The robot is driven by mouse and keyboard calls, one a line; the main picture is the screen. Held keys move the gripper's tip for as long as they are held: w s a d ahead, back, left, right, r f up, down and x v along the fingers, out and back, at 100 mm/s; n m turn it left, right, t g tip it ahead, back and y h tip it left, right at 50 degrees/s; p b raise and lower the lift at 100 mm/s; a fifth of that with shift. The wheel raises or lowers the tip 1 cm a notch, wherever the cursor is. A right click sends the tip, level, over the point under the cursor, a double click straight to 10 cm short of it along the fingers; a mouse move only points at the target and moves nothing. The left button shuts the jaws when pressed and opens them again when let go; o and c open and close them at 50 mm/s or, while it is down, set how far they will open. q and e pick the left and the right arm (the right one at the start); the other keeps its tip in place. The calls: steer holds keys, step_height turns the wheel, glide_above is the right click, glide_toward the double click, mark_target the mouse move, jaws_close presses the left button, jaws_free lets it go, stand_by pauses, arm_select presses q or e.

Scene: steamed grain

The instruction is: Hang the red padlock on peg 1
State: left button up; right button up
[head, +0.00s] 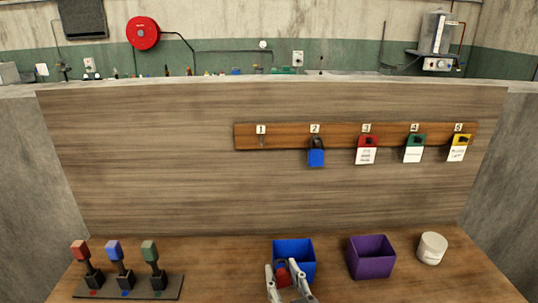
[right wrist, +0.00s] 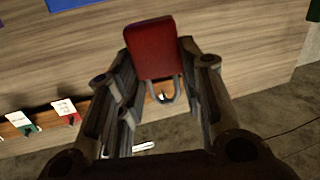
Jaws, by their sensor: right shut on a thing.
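The peg board (head: 285,139) is on the wooden back panel. Peg 1 (head: 262,142), under its number plate at the board's left end, is bare. The red padlock (head: 283,273) is in my right gripper (head: 284,267), in front of the blue bin. In the right wrist view the red padlock (right wrist: 152,48) sits between the fingers (right wrist: 158,65), which are shut on it. Its metal shackle (right wrist: 166,92) points down in that picture. In the head view the padlock is partly hidden by the fingers. My left gripper is not in view.
A blue padlock (head: 316,158) hangs at peg 2. Red, green and yellow pieces with white tags (head: 365,155) hang at pegs 3 to 5. A blue bin (head: 294,252), purple bin (head: 371,258), white jar (head: 432,247) and lever stand (head: 128,287) are on the table.

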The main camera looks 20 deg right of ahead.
steer(key=w+r+h+p, duration=0.2)
steer(key=w+r+p, duration=0.1)
steer(key=w+r, duration=0.55)
steer(key=w+r+h+p, duration=0.25)
steer(key=w+r, duration=0.25)
steer(key=r, duration=0.6)
steer(key=f+b+x, duration=0.1)
steer(key=f+x, duration=0.1)
steer(key=x, duration=0.8)
steer(key=shift+d+m+b, duration=0.2)
steer(key=shift+m+b, duration=0.2)
steer(key=shift+y, duration=0.25)
steer(key=o, duration=1.1)
steer(key=shift+s, duration=0.1)
steer(key=shift+o, duration=0.2)
